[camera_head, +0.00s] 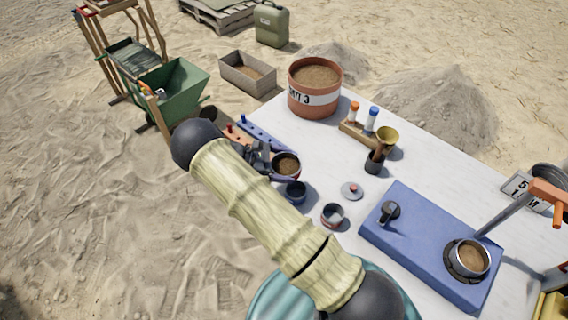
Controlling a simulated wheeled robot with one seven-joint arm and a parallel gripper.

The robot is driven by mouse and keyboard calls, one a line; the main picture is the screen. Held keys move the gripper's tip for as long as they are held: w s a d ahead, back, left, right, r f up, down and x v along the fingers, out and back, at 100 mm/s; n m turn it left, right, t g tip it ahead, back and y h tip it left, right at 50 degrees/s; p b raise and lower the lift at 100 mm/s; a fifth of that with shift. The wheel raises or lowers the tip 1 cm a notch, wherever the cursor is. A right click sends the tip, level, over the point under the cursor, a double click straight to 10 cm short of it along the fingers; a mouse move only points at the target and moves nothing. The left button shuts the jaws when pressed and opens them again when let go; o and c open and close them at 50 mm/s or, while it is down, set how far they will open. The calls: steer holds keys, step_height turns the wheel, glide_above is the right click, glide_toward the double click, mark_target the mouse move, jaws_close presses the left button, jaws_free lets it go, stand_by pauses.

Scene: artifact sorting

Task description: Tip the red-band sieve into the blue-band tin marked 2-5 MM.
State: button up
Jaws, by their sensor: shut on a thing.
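The sieve (287,165) is a round, dark-rimmed pan with brown grainy material in it, near the table's left edge. Its band colour is hard to make out. My gripper (264,159) is at its left side, shut on it, partly hidden by my arm. A small dark blue tin (296,194) stands on the table just below the sieve in the picture. Its marking is not readable from here, and its inside looks dark. The sieve looks roughly level; whether it is directly over the tin I cannot tell.
A small reddish tin (332,216) and a grey lid with a red knob (352,190) stand nearby. A blue board (262,135) lies behind the gripper.

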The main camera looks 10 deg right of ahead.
step_height(320, 180, down, 2)
steer(key=shift+f+b, duration=0.1)
steer(key=shift+b, duration=0.5)
steer(key=shift+r+m+t+y+p, duration=0.3)
steer(key=shift+r+p, duration=0.2)
steer(key=shift+p, duration=0.15)
steer(key=shift+r+m+t+y+p, duration=0.35)
steer(key=shift+m+t+y, duration=0.05)
steer(key=shift+y, duration=0.1)
steer(key=shift+s+r+m+t+y, duration=0.15)
steer(key=shift+m+t+y, duration=0.35)
steer(key=shift+t+y, duration=0.25)
steer(key=shift+s+d+r+m+t+y, duration=0.1)
steer(key=shift+r+m+t+y, duration=0.25)
steer(key=shift+t, duration=0.2)
steer(key=shift+f, duration=0.1)
